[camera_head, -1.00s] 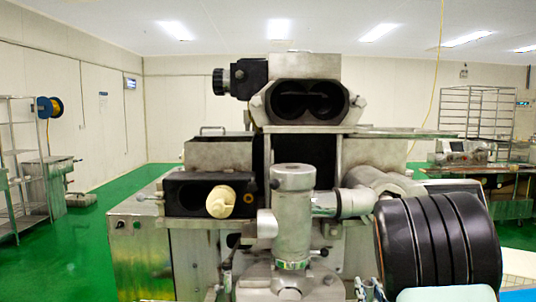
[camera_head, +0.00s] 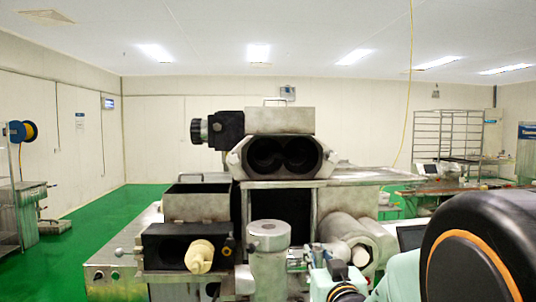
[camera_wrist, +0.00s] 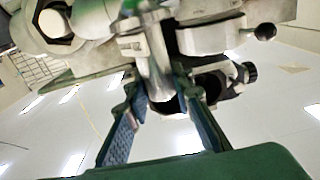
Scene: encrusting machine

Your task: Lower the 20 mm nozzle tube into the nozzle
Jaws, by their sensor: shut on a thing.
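In the wrist view, my gripper (camera_wrist: 161,92) has its two blue fingers closed around a grey metal cylindrical part (camera_wrist: 157,72), which appears to be the nozzle tube. Its lower end is partly hidden by the fingers, and I cannot tell its size. In the head view, the upright metal nozzle cylinder (camera_head: 268,250) stands at the front of the machine, low in the picture, with its lower part cut off. I cannot tell whether the tube is inside, touching or apart from the nozzle.
The machine's twin-bore housing (camera_head: 283,157) stands above and behind the nozzle. A cream-coloured plug (camera_head: 199,257) sticks out at left, and a round metal fitting (camera_head: 347,247) is at right. A rack (camera_head: 447,145) stands far back right. Green floor is open at left.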

